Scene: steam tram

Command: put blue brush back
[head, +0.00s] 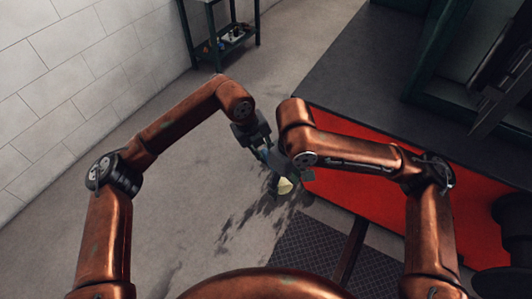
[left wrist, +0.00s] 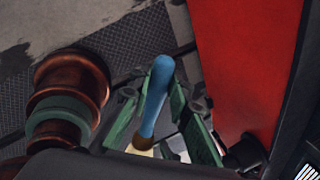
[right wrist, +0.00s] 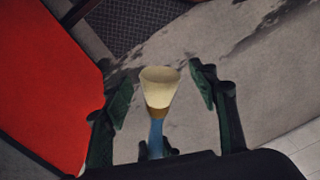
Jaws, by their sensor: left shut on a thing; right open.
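The blue brush has a blue handle (left wrist: 157,90), a brownish collar and pale bristles (right wrist: 160,84). My left gripper (head: 262,150) is shut on the handle, which lies between its green fingers in the left wrist view (left wrist: 156,105). The bristles (head: 285,185) show in the head view just below the grippers. My right gripper (head: 292,176) is open close by. In the right wrist view its fingers (right wrist: 160,92) stand wide on either side of the bristles and collar, with gaps on both sides. The brush is held in the air above the floor.
A red-sided tram body with a dark deck (head: 375,75) stands at the right, close to my right arm. A dark patterned mat (head: 305,250) lies below. A small shelf table (head: 228,42) with several items stands at the back. Open floor is at left.

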